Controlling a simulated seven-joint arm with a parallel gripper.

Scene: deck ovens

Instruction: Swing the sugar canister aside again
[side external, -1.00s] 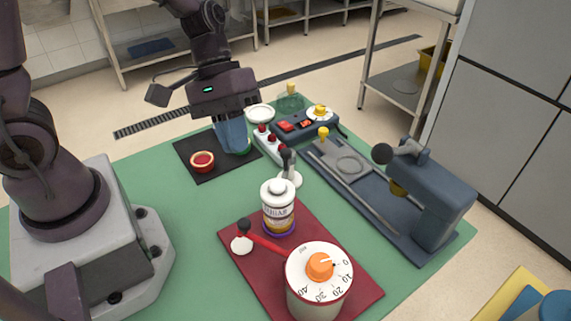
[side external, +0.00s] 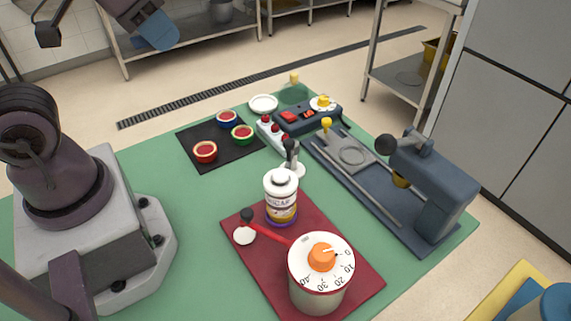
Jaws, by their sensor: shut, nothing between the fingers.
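The sugar canister (side external: 281,197) is a white bottle with a white cap and a sugar label. It stands upright at the back of the dark red mat (side external: 255,280), behind a round white dial timer (side external: 320,280) with an orange knob. A red bar (side external: 270,239) with a black knob reaches left from near the timer, in front of the canister. Whether the bar joins the canister, I cannot tell. My gripper (side external: 158,34), with blue fingers, is shut and empty, high at the upper left, far from the canister.
A black mat (side external: 190,142) holds red, blue and green rimmed dishes. Behind the canister are a small black-handled lever (side external: 292,160) and a switch box (side external: 308,118). A dark slicer-like machine (side external: 430,185) stands right. Green table is clear left of the canister.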

